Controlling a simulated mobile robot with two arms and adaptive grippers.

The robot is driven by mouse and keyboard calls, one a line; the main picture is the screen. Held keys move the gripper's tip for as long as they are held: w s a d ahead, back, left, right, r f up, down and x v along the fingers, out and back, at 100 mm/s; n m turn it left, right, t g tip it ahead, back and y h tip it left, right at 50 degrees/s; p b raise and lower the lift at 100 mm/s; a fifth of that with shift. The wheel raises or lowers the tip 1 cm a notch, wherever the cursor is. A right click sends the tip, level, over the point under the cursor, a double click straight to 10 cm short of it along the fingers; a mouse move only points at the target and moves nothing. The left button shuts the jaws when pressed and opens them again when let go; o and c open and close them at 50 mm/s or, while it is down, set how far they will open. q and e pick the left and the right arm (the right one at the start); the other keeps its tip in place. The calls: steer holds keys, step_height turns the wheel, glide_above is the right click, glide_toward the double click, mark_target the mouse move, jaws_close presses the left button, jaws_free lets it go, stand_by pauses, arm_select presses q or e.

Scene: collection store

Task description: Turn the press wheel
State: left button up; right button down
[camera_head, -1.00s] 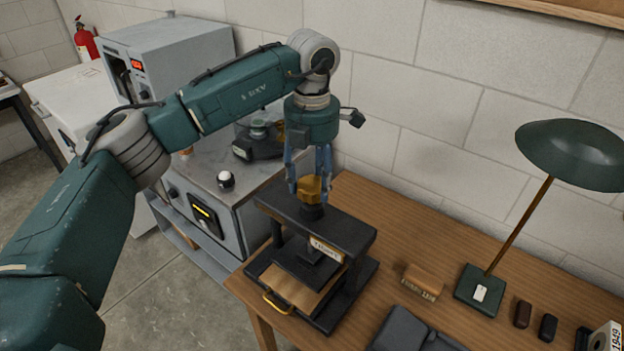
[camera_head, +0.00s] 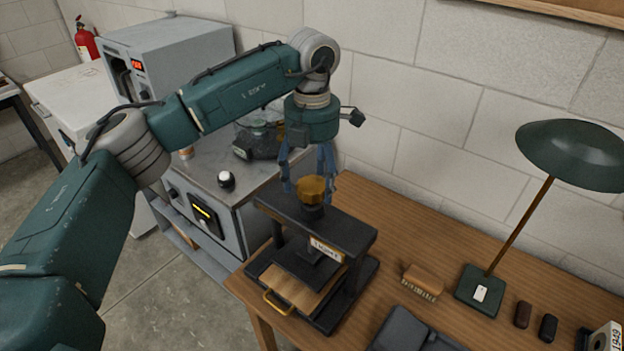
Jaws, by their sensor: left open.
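The press (camera_head: 352,236) is a black frame on the wooden table, with a brass-handled wooden board (camera_head: 296,293) at its base. Its wheel is a small brass-coloured knob (camera_head: 311,188) on top of the frame. My left gripper (camera_head: 309,190) points straight down over the wheel. Its blue fingers are spread, one at each side of the wheel, and apart from it as far as I can tell. The far side of the wheel is hidden. My right gripper is not in view.
On the table stand a green lamp (camera_head: 570,155), a brush (camera_head: 423,281), a dark case (camera_head: 402,330) and small dark blocks (camera_head: 523,314). A grey cabinet (camera_head: 225,215) with a white-topped knob adjoins at left. The wall is close behind.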

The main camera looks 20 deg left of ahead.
arm_select(q)
step_height(320, 180, up, 12)
stand_by(0.4)
steer(key=shift+f, duration=0.1)
steer(key=n+t+h+p, duration=0.1)
steer(key=t+h, duration=0.1)
steer(key=t, duration=0.2)
glide_toward(308, 182)
steer(key=p+x, duration=0.1)
steer(key=x, duration=0.2)
steer(key=p+x, duration=0.1)
steer(key=x, duration=0.1)
steer(key=p+x, duration=0.1)
steer(key=x, duration=0.2)
steer(key=shift+d+f+p, duration=0.3)
steer(key=shift+d+p, duration=0.1)
steer(key=shift+d, duration=0.05)
steer(key=shift+w+f, duration=0.15)
steer(key=shift+f, duration=0.15)
